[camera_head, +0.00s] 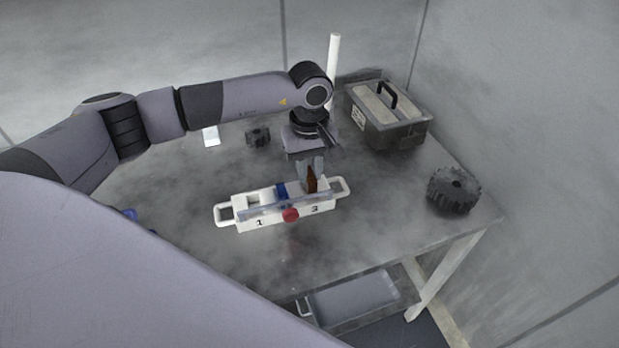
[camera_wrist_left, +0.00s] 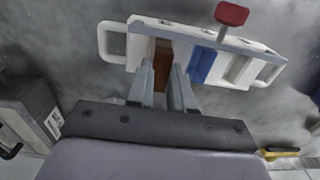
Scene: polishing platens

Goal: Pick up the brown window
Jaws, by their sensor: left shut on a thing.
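The brown window (camera_head: 312,184) is a small upright brown piece at the slot marked 3 of a white holder (camera_head: 244,222). In the left wrist view the brown window (camera_wrist_left: 163,52) shows at the fingertips, against the holder (camera_wrist_left: 140,48). My left gripper (camera_head: 310,172) points down over this slot and is shut on the brown window; its fingers (camera_wrist_left: 168,78) hide part of it. I cannot tell whether the window's lower edge is still in the slot. My right gripper is not in view.
The holder also carries a blue piece (camera_head: 282,190) in the middle and a red knob (camera_head: 290,215) in front. A dark toolbox (camera_head: 392,132), a black gear (camera_head: 453,190), a smaller gear (camera_head: 258,137) and a white upright tube (camera_head: 333,65) stand around the table (camera_head: 390,220). Its front right is clear.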

